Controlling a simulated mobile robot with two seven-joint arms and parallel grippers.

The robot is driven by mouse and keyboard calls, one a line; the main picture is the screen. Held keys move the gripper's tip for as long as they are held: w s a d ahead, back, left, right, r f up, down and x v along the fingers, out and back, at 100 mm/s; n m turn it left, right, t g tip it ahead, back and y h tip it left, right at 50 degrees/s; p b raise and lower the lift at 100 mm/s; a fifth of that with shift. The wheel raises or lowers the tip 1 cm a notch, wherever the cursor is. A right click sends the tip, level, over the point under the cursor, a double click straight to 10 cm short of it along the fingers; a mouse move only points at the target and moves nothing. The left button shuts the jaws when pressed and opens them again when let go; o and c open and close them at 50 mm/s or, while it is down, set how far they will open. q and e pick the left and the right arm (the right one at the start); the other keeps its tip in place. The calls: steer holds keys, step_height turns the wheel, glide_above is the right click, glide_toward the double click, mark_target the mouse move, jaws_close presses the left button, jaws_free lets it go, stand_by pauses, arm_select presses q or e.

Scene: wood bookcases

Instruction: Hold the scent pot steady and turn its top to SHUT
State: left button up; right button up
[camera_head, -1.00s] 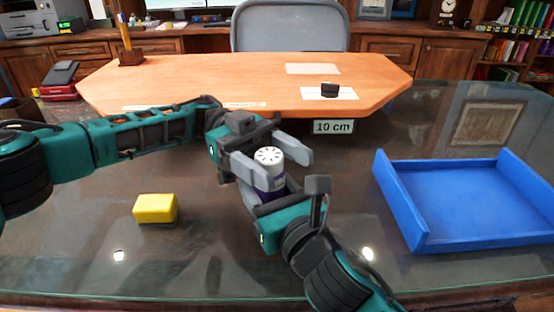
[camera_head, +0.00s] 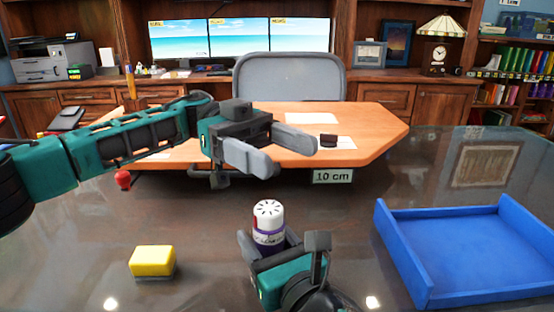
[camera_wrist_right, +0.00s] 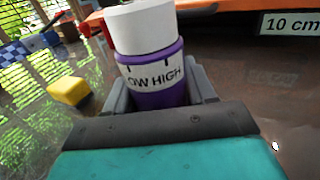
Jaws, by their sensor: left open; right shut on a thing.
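In the right wrist view the pot (camera_wrist_right: 153,76) shows a white band reading "OW HIGH"; no SHUT mark is visible. My right gripper (camera_head: 270,247) is shut on the pot's body from the near side; its fingers also show in the wrist view (camera_wrist_right: 160,92). I cannot tell whether the pot's base touches the table. My left gripper (camera_head: 292,150) is open and empty, above and beyond the pot, clear of its top.
A yellow block (camera_head: 152,261) lies on the dark glossy table to the left. A blue tray (camera_head: 405,255) stands at the right. A "10 cm" sign (camera_head: 333,176) and a wooden desk top (camera_head: 375,135) lie beyond. Open table surrounds the pot.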

steer(key=o, duration=1.3)
